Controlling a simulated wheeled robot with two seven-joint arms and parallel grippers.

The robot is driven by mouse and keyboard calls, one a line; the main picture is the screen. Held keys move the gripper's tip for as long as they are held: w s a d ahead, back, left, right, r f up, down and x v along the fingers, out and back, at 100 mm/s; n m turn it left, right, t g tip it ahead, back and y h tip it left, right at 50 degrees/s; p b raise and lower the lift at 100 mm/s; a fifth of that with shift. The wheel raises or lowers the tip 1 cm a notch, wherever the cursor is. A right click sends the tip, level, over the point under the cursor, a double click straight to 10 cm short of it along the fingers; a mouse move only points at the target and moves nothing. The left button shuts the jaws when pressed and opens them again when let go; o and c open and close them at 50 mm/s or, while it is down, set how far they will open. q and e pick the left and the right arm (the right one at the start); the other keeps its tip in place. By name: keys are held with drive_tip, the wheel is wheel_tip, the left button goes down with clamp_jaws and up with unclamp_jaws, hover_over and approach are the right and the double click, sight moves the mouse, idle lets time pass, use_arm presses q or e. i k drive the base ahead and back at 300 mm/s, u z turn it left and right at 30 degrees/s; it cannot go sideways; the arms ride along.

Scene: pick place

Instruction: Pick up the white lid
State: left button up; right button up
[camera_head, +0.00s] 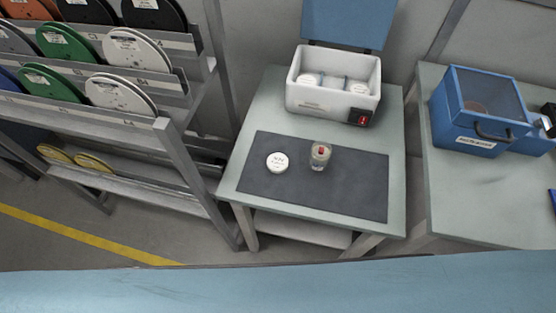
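The white lid (277,162) is a round white disc with small dark print on top. It lies flat on the dark grey mat (350,200), left of the mat's middle. A small clear jar (320,155) with something red in it stands upright on the mat, just right of the lid and apart from it. Neither of my grippers is in the head view.
The mat covers the front of a pale green table (268,100). A white box (330,104) with a raised blue cover and a red switch stands at the back, holding white-topped items. A rack of reels (180,128) stands left. A blue case (480,110) sits on the right table.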

sight(277, 162)
drive_tip(key=u, duration=1.25)
drive_tip(key=k, duration=0.45)
drive_tip(key=z, duration=0.65)
